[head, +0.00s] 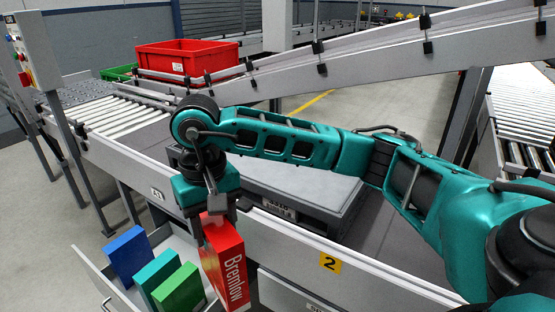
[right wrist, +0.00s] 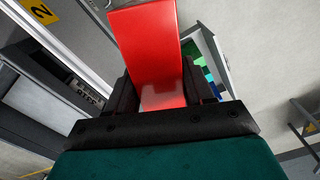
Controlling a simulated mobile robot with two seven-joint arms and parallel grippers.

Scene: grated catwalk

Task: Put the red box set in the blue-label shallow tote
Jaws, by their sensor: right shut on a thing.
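Below and left, an open pale drawer-like container (head: 97,284) holds a blue box (head: 128,254), a teal box (head: 158,270) and a green box (head: 180,290). The red box is at this container's right side; I cannot tell whether its bottom is inside. No blue label shows clearly. My left gripper is not in view.
A red crate (head: 187,58) and a green crate (head: 118,73) stand at the back near a roller conveyor (head: 110,113). A grey flat-topped platform (head: 300,192) lies behind the bench rail, which bears a yellow "2" tag (head: 330,263). Grey floor is clear at left.

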